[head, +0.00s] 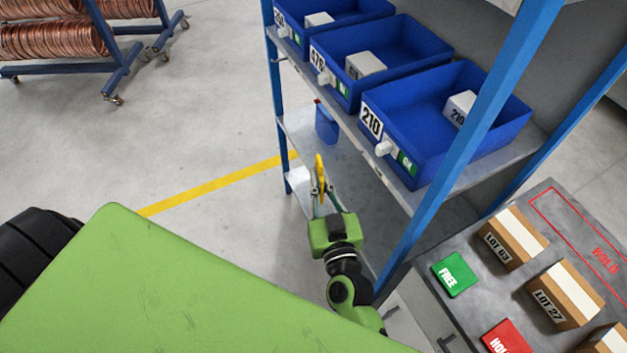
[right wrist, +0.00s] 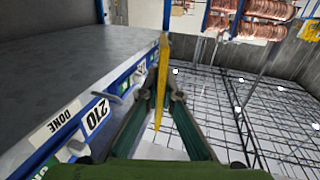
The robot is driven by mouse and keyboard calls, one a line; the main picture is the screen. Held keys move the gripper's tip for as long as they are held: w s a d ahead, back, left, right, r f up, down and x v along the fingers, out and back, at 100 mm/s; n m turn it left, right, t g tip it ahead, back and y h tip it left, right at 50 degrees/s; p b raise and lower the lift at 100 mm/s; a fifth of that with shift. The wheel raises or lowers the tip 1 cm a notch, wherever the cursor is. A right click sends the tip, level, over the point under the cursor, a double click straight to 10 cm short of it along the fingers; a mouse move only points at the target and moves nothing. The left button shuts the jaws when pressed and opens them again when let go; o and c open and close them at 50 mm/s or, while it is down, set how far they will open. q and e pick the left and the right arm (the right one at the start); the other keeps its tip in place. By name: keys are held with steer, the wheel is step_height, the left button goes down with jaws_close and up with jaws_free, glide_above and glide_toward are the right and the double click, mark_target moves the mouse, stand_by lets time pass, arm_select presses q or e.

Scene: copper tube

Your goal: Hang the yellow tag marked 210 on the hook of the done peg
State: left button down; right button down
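My right gripper (head: 320,190) is shut on the yellow tag (head: 320,170), held upright in front of the blue rack, below and left of the 210 bin. In the right wrist view the tag (right wrist: 162,82) sits edge-on between the fingertips (right wrist: 160,95); its number cannot be read. A DONE label (right wrist: 62,122) is on the shelf edge at left, beside a 210 label (right wrist: 97,115). A thin grey hook (right wrist: 106,95) sticks out near these labels, apart from the tag. In the head view the hook cannot be made out. My left gripper is not in view.
Blue bins, including the 210 bin (head: 425,135), stand on the rack shelf above my gripper. A rack post (head: 475,130) rises to the right. A grey bench with boxes (head: 512,238) is at lower right. Open floor (head: 190,130) lies left.

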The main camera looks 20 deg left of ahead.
steer(key=w+d+f+b, duration=0.1)
steer(key=w+d+b, duration=0.2)
steer(key=w, duration=0.3)
steer(key=shift+d+f, duration=0.25)
steer(key=shift+d, duration=0.65)
stand_by(0.6)
steer(key=c, duration=2.2)
jaws_free()
